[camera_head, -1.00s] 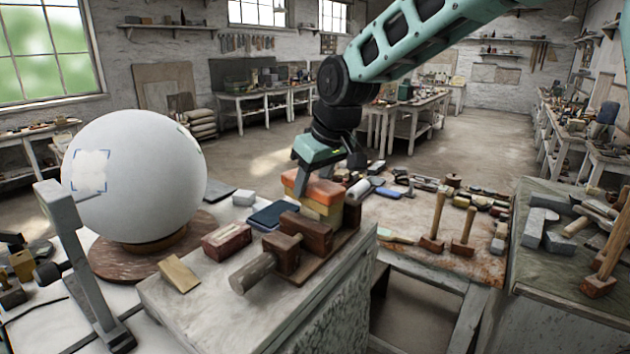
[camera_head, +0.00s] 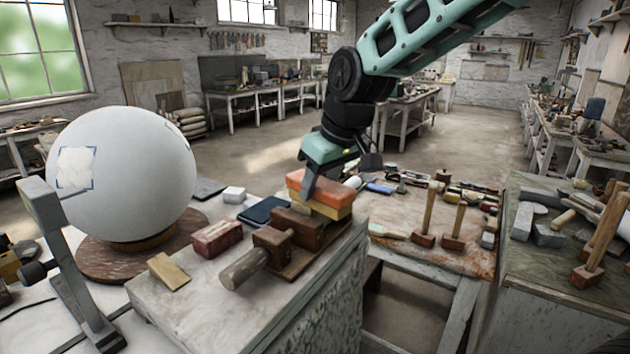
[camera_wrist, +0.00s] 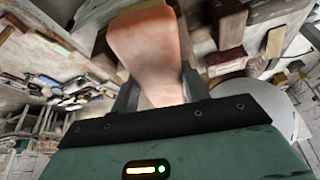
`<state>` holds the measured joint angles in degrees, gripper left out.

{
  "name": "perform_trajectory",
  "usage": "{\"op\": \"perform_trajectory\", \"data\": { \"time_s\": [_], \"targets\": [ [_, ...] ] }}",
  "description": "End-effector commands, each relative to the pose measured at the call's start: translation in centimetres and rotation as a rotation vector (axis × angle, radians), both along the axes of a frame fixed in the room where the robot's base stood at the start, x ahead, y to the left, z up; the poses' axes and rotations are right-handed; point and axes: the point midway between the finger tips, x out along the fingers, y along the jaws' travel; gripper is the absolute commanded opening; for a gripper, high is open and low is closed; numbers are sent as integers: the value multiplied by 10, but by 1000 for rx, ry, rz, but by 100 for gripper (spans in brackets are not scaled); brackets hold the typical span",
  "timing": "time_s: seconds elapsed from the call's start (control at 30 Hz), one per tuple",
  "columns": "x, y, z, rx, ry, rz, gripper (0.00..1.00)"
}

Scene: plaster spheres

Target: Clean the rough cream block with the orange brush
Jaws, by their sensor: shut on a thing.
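The orange brush (camera_head: 322,190) is in my gripper (camera_head: 312,178) above the near workbench. My gripper is shut on it; in the wrist view the brush's orange body (camera_wrist: 150,50) lies between the two dark fingers. A yellow-cream layer (camera_head: 332,211) shows directly under the orange body, by the brown wooden clamp (camera_head: 290,237). I cannot tell whether this layer is the block or part of the brush, or whether they touch.
A red-brown brick (camera_head: 217,238), a tan wedge (camera_head: 168,271) and a dark blue block (camera_head: 264,209) lie left of the clamp. A large white sphere (camera_head: 125,180) stands at the left. Mallets (camera_head: 425,238) stand on the table to the right. The bench's front corner is bare.

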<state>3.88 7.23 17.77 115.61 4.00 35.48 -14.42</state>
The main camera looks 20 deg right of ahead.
Motion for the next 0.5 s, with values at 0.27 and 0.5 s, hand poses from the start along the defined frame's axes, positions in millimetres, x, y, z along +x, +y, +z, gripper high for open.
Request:
{"op": "perform_trajectory", "data": {
  "time_s": [0.27, 0.5],
  "targets": [
    [5, 3, 1, 0, 0, 1, 27],
    [19, 9, 1, 0, 0, 1, 27]
  ]
}}
